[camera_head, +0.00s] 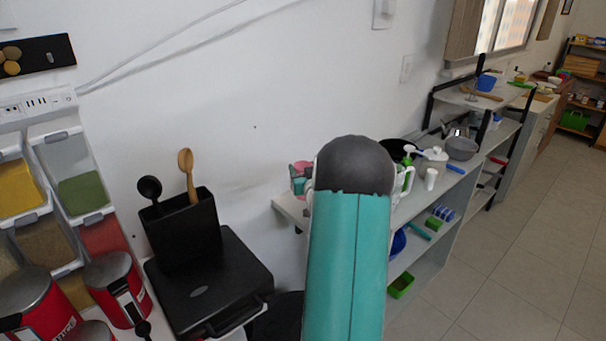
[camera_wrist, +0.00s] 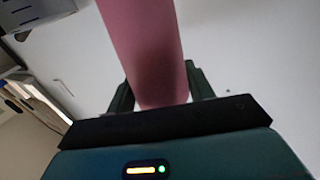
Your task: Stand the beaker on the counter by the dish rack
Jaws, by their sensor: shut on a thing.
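In the wrist view my gripper (camera_wrist: 160,88) is shut on a long pink thing (camera_wrist: 143,40), which I take to be the beaker. It stands out from between the two dark green fingers, and its far end runs out of the picture. I cannot make out the dish rack for certain.
A crowded counter (camera_head: 284,206) runs along the wall behind my arm, with a white jug (camera_head: 434,162) and a grey bowl (camera_head: 462,149). A black utensil holder (camera_head: 183,232), a black case (camera_head: 208,283) and red canisters (camera_head: 118,287) stand at left. Floor at right is clear.

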